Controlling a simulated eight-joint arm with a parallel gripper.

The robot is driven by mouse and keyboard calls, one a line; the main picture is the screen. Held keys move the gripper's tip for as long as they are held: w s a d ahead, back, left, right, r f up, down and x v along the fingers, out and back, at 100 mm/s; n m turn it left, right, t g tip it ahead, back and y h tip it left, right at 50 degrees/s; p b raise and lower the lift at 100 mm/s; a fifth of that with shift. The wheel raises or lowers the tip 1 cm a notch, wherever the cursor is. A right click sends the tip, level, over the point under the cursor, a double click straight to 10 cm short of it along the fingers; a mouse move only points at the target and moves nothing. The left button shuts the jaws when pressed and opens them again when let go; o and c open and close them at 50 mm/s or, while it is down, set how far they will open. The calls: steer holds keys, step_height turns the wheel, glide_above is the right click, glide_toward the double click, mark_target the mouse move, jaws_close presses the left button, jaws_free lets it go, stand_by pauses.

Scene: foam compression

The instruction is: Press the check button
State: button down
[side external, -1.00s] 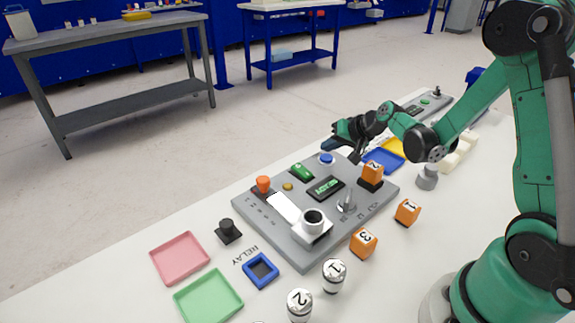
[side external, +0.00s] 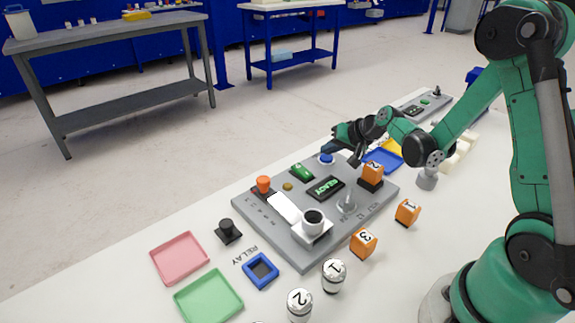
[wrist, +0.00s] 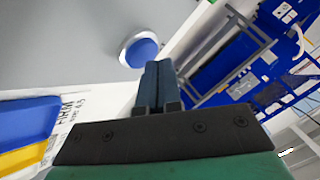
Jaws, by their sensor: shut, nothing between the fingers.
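A round blue button (side external: 326,158) with a pale rim sits at the far corner of the grey panel (side external: 262,224). It also shows in the wrist view (wrist: 142,52), just ahead of and left of my fingertips. I cannot read any label that marks it as the check button. My gripper (side external: 327,147) is shut and empty, with its dark fingers just above and beside the blue button. In the wrist view its closed fingers (wrist: 158,66) point toward the panel edge. Whether they touch the button is not clear, though a small gap seems to show.
The panel carries a READY display (side external: 325,188), a green switch (side external: 302,172), an orange knob (side external: 263,184), a white cup-like fixture (side external: 313,226) and an orange block 2 (side external: 373,168). Blue (side external: 383,160) and yellow trays lie right of my gripper. Loose blocks stand nearer.

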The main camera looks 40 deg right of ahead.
mark_target(329, 159)
steer(key=shift+f, duration=0.4)
stand_by(0.3)
steer(key=shift+r, duration=0.85)
steer(key=shift+r, duration=0.1)
steer(key=shift+r, duration=2.4)
